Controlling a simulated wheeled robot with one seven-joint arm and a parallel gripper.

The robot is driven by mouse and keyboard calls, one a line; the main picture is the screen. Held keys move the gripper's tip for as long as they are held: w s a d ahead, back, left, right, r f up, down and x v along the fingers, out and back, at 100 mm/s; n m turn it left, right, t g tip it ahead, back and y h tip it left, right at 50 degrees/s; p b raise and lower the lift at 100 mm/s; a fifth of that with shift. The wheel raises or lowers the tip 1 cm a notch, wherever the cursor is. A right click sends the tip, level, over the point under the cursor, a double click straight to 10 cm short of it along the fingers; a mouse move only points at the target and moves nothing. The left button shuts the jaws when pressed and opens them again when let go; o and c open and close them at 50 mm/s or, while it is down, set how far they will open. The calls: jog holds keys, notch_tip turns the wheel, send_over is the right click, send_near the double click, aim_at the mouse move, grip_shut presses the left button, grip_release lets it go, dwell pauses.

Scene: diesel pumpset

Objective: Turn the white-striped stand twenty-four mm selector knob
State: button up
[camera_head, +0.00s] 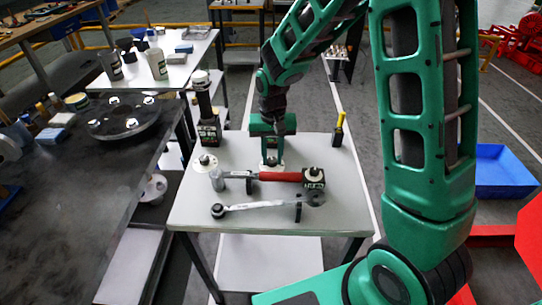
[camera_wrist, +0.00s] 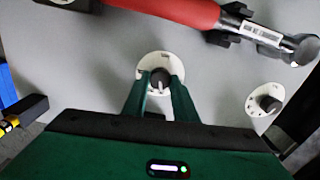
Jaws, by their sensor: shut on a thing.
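The selector knob (camera_wrist: 160,77) is a small dark knob with a short pale stripe, on a round white stand (camera_wrist: 147,69) with dark marks. In the wrist view my gripper (camera_wrist: 160,90) has its green fingers closed in on both sides of the knob. In the head view my gripper (camera_head: 272,157) points down at the table behind the red-handled hammer, and it hides most of the knob there. A second white stand with a dark knob (camera_wrist: 268,103) is at the right in the wrist view; it also shows in the head view (camera_head: 205,160).
The red-handled hammer (camera_head: 268,176) and a wrench (camera_head: 262,206) lie on holders on the grey table (camera_head: 200,216). A dark block (camera_head: 314,178) is by the hammer's right end. A tall black tool (camera_head: 206,118) and a yellow-handled tool (camera_head: 339,128) stand at the back.

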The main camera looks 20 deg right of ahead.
aim_at(272, 159)
jog(key=shift+n, duration=0.3)
jog(key=n, duration=0.6)
jog(key=shift+n, duration=0.3)
jog(key=n, duration=0.6)
jog(key=shift+n, duration=0.3)
jog(key=o, duration=1)
jog(key=shift+o, duration=0.2)
notch_tip(272, 159, up, 11)
